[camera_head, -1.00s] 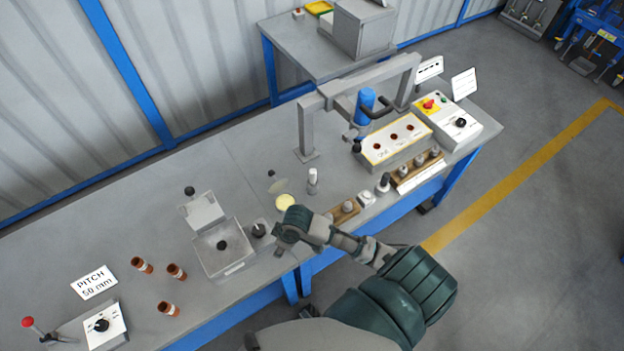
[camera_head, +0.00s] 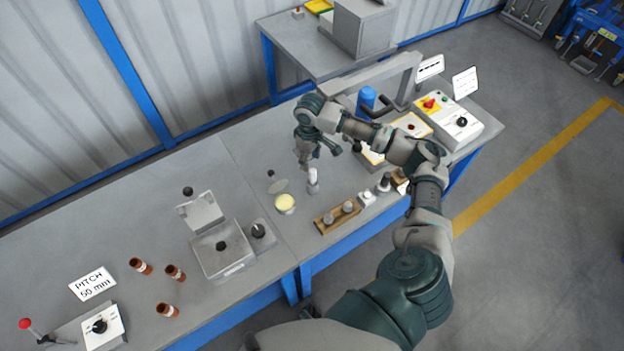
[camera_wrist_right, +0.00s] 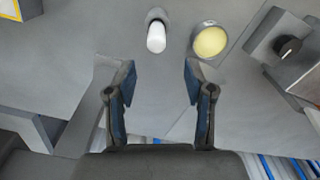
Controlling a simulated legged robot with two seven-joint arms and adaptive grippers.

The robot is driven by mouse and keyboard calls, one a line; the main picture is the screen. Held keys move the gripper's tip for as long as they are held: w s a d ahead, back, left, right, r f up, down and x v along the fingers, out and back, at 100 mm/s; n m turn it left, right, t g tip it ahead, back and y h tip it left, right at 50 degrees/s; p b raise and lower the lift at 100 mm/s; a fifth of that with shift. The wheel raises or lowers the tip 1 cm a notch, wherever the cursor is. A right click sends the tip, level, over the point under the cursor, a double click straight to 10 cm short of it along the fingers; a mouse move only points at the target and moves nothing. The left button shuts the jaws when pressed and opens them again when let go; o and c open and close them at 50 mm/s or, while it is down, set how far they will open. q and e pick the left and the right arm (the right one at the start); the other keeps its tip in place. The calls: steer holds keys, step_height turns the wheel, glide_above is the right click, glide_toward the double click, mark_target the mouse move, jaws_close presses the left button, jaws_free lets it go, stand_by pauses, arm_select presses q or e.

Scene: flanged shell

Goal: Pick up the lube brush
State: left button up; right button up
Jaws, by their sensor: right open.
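The likely lube brush is an upright piece with a white top (camera_head: 313,175) in a grey holder on the bench. It also shows in the right wrist view as a white rounded cylinder (camera_wrist_right: 156,37). A round pot with pale yellow contents (camera_head: 285,202) stands just left of it and also shows in the wrist view (camera_wrist_right: 210,41). My right gripper (camera_head: 314,158) is open and empty, above and close to the white-topped piece. In the wrist view the white piece lies beyond the gap between the fingertips (camera_wrist_right: 160,78), apart from them. My left gripper is out of view.
A grey frame (camera_head: 400,75) stands behind my right arm, partly hidden. A wooden block with grey pieces (camera_head: 325,226) lies at the bench's front edge. A lidded grey box (camera_head: 222,250) is to the left.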

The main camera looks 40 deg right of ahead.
mark_target(313, 177)
steer(key=f, duration=0.5)
steer(key=shift+d+f, duration=0.2)
steer(key=f, duration=0.4)
steer(key=shift+s+d+f+b, duration=0.15)
steer(key=shift+s+b, duration=0.1)
steer(key=shift+b, duration=0.15)
steer(key=shift+f, duration=0.5)
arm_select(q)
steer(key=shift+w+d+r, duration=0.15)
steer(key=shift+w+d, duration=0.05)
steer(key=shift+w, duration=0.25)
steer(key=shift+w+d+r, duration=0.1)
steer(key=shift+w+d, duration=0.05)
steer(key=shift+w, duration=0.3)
arm_select(e)
jaws_close()
